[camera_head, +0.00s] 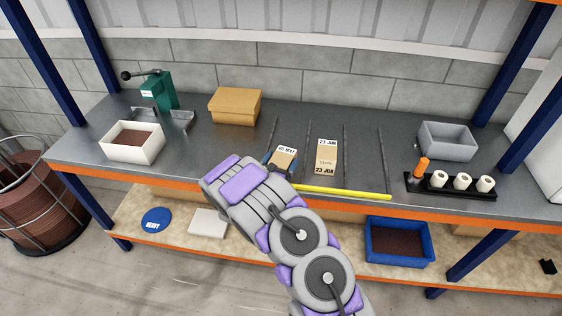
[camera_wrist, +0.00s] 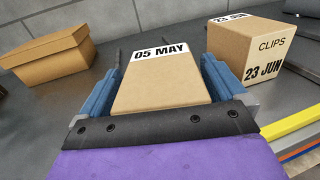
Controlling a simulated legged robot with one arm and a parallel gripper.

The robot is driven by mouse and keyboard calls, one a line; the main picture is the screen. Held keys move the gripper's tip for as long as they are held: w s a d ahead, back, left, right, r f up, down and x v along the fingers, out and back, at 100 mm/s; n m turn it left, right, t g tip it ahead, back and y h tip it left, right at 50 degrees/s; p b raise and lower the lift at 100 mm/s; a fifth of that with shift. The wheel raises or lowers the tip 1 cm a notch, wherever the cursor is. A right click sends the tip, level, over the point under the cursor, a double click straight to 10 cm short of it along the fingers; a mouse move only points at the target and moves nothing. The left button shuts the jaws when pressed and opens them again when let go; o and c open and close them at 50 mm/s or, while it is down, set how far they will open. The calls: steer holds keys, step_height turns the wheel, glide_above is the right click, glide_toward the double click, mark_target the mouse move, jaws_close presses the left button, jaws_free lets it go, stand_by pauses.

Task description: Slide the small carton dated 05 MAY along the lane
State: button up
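The small carton labelled 05 MAY (camera_wrist: 160,82) sits in a lane on the bench, between my gripper's two blue fingers (camera_wrist: 160,85). It also shows in the head view (camera_head: 285,157), partly hidden by my gripper (camera_head: 280,160). The fingers lie on both sides of the carton, with narrow dark gaps visible beside it, so I cannot tell whether they press on it. A second carton labelled CLIPS and 23 JUN (camera_head: 326,157) stands in the lane to the right; it also shows in the wrist view (camera_wrist: 258,52).
Thin dark rails (camera_head: 346,150) divide the lanes, and a yellow strip (camera_head: 345,192) runs along their front. A cardboard box (camera_head: 235,107) stands at the back left. A grey bin (camera_head: 447,142) and a black rack with white rolls (camera_head: 450,188) stand at right.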

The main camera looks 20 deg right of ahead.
steer(key=p+v, duration=0.2)
steer(key=v, duration=1.5)
steer(key=shift+s+a, duration=0.15)
steer(key=shift+s, duration=0.05)
